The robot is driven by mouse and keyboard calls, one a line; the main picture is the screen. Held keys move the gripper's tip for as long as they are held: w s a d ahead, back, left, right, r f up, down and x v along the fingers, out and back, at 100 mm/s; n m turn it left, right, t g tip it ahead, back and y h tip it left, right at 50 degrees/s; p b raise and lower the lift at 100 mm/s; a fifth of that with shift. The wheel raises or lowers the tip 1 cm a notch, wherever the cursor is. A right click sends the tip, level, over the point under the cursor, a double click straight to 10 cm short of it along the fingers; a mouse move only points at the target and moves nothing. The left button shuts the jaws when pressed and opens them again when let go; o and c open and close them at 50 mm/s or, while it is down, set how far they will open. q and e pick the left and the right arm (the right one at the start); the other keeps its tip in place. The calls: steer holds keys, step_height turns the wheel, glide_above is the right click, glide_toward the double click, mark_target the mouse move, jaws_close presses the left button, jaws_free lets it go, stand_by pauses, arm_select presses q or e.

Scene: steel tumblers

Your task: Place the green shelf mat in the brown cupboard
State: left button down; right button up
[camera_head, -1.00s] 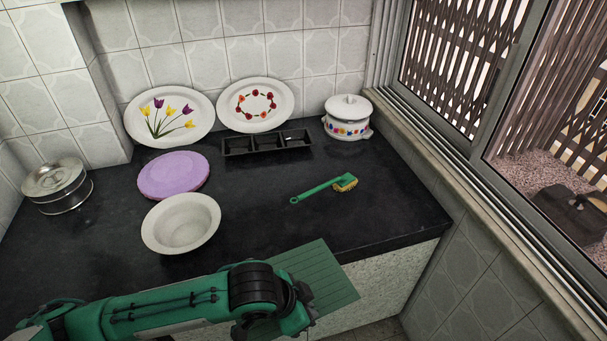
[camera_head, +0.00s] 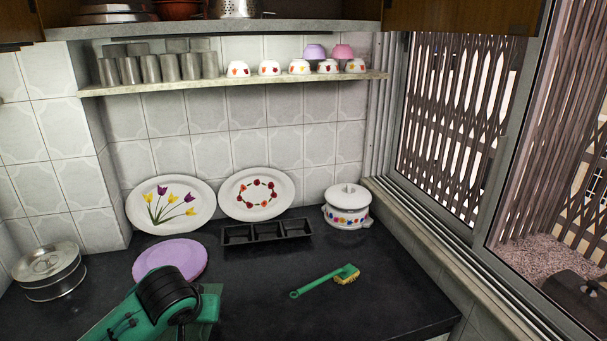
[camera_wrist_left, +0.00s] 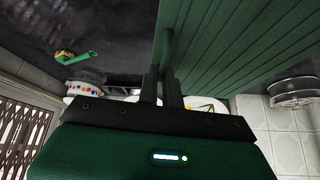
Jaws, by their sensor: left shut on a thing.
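The green shelf mat (camera_wrist_left: 245,40) is a ribbed flat sheet filling the upper right of the left wrist view. My left gripper (camera_wrist_left: 161,86) is shut on the mat's edge, its dark fingers either side of it. In the head view my green left arm (camera_head: 150,312) comes in at the bottom left over the counter; its fingertips are hidden, and I cannot clearly make out the mat there. The brown cupboard (camera_head: 462,18) shows only its lower part at the top edge, with brown wood at both sides and a pale bottom board (camera_head: 300,27). My right gripper is not in view.
Steel plates, a reddish bowl (camera_head: 178,9) and a steel colander (camera_head: 235,8) stand in the cupboard. Below is a shelf (camera_head: 250,82) with steel tumblers (camera_head: 150,68) and bowls. The dark counter holds plates, a black tray (camera_head: 266,232), a white pot (camera_head: 347,208) and a brush (camera_head: 325,281).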

arm_select(q)
steer(key=s+f, duration=0.1)
steer(key=s, duration=0.2)
steer(key=s+f, duration=0.1)
steer(key=s, duration=0.2)
steer(key=s+f, duration=0.1)
steer(key=s, duration=0.1)
steer(key=shift+s+f, duration=0.2)
steer(key=shift+s, duration=0.2)
steer(key=shift+s+f, duration=0.1)
steer(key=shift+s, duration=0.3)
steer(key=shift+a, duration=0.1)
